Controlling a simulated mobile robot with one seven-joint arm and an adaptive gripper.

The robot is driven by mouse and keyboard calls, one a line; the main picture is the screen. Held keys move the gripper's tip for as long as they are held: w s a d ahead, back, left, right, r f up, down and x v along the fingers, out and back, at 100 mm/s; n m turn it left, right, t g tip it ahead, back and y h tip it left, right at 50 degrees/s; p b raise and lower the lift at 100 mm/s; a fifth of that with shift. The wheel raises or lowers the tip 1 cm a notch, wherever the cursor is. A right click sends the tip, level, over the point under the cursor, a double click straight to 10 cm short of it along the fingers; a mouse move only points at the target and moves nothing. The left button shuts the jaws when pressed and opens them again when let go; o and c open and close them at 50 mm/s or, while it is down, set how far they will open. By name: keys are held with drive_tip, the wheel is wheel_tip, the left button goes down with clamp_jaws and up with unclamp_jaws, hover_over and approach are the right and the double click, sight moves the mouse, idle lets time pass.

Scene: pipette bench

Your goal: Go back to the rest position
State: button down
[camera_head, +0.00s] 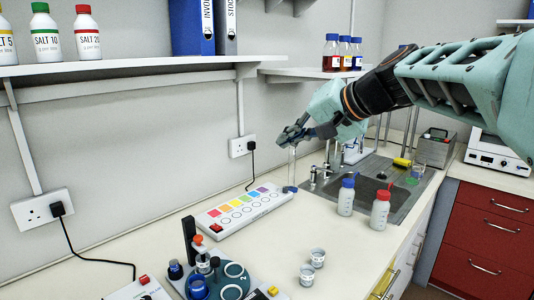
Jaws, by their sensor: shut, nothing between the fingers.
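My gripper (293,134) hangs in the air above the bench, at the end of my arm, which reaches in from the right. Its dark fingers point to the left and are shut with nothing between them. Below the fingers, a clear upright tube (292,168) with a blue base stands on the white bench top (262,247), behind the colour-pad box. I cannot tell how far the fingers are from its top.
The white box with coloured pads (238,211) lies at mid-bench. A blue-capped bottle (346,197) and red-capped bottle (380,210) stand beside the sink (404,200). Two small cups (312,265) and a round dark device (234,280) are in front. A shelf (130,66) runs along the wall.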

drive_tip(key=s+d+f+g+h+p, duration=0.1)
drive_tip(key=s+d+f+h+p, duration=0.1)
drive_tip(key=s, duration=0.7)
drive_tip(key=s+d+f+n+g+h+p, duration=0.1)
drive_tip(key=s+d+f+h+p, duration=0.2)
drive_tip(key=s+f, duration=0.3)
drive_tip(key=s+d+f+n+h+p, duration=0.1)
drive_tip(key=s+d+f+h+p, duration=0.1)
drive_tip(key=s, duration=0.9)
drive_tip(key=shift+s+d+f+g+h+p, duration=0.35)
drive_tip(key=shift+f+p, duration=0.55)
drive_tip(key=shift+f, duration=0.45)
idle(0.5)
